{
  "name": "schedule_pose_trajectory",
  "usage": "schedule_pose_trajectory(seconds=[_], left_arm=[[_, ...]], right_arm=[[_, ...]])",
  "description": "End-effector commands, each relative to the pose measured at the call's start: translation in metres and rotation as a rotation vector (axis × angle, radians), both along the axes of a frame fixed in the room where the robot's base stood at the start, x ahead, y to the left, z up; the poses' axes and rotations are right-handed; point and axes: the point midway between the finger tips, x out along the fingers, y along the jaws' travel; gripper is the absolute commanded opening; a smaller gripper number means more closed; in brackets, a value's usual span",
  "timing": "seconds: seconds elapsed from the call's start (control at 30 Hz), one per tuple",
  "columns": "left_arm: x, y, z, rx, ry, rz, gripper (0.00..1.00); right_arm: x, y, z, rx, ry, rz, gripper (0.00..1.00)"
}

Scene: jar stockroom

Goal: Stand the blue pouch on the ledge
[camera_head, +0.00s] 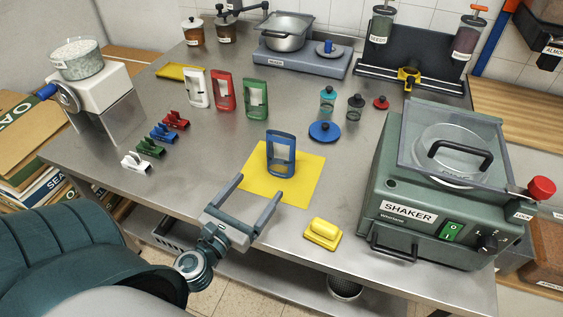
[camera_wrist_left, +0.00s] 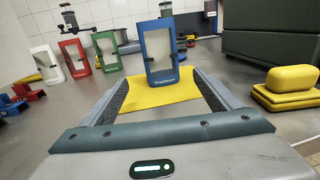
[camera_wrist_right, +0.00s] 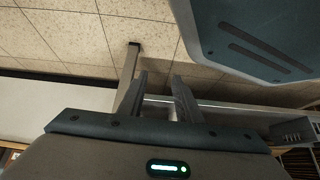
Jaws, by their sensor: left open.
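The blue pouch (camera_head: 282,171) stands upright on a yellow mat (camera_head: 308,192) on the steel table. In the left wrist view the blue pouch (camera_wrist_left: 160,81) is straight ahead, beyond the fingertips. My left gripper (camera_head: 260,186) is open and empty, its fingers pointing toward the pouch from the front, apart from it. White (camera_head: 197,101), red (camera_head: 224,91) and green (camera_head: 255,112) pouches stand in a row farther back. I cannot tell which surface is the ledge. In the right wrist view my right gripper (camera_wrist_right: 160,85) is partly open and empty, away from the tabletop.
A green shaker (camera_head: 408,211) stands at the right, with a yellow block-shaped object (camera_head: 323,233) left of it. Coloured clips (camera_head: 163,134) lie at the left. A blue lid (camera_head: 325,131) and small jars are behind the mat. A mixer base (camera_head: 300,67) is at the back.

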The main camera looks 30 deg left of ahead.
Motion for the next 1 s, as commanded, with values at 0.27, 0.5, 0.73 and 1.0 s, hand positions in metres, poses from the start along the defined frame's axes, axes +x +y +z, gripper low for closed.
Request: schedule_pose_trajectory(seconds=[0.27,0.5,0.73,1.0], left_arm=[[0.020,0.001,0.003,0.001,-0.002,-0.001,0.84],[0.057,0.005,0.003,0.002,-0.002,-0.002,0.84],[0.094,0.008,0.003,0.001,-0.002,0.000,0.84],[0.120,0.010,0.001,0.001,0.000,-0.001,0.84]], right_arm=[[-0.014,-0.004,-0.001,-0.010,0.037,0.000,0.31],[-0.061,-0.025,-0.019,-0.049,0.161,-0.003,0.31],[-0.094,-0.040,-0.026,-0.076,0.244,-0.005,0.31],[-0.116,-0.049,-0.030,-0.093,0.299,-0.006,0.31]])
